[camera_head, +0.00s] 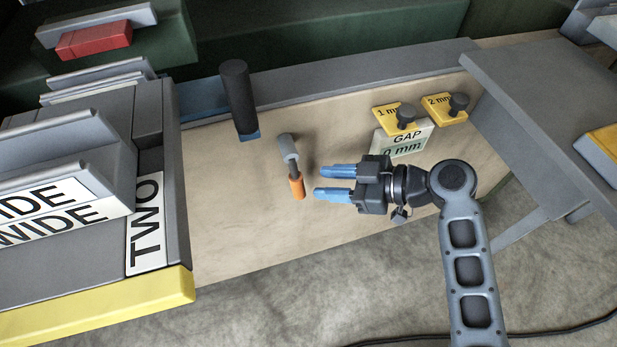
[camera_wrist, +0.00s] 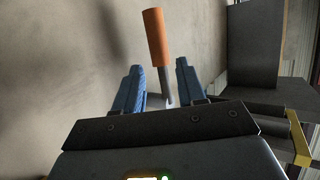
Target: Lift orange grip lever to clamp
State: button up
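The orange grip (camera_head: 297,187) is the end of a lever whose grey barrel (camera_head: 288,147) sits on the beige wall panel. In the head view the lever hangs down and slightly right. My gripper (camera_head: 317,182) is just right of the orange grip, with its blue fingers apart and pointing at it. In the wrist view the orange grip (camera_wrist: 156,37) stands beyond and between the two open fingertips (camera_wrist: 160,70), with its thin grey rod running down between the fingers. I see no contact between fingers and grip.
A dark cylinder (camera_head: 238,97) stands out from the panel up and left of the lever. Yellow tags marked 1 mm (camera_head: 387,113) and 2 mm (camera_head: 437,106) and a GAP sign (camera_head: 410,140) are at the right. A grey block with a yellow edge (camera_head: 110,308) lies left.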

aim_at(297, 181)
jog(key=x, duration=0.7)
jog(key=shift+w+a, duration=0.2)
jog(key=shift+a, duration=0.15)
jog(key=shift+c, duration=0.3)
grip_shut()
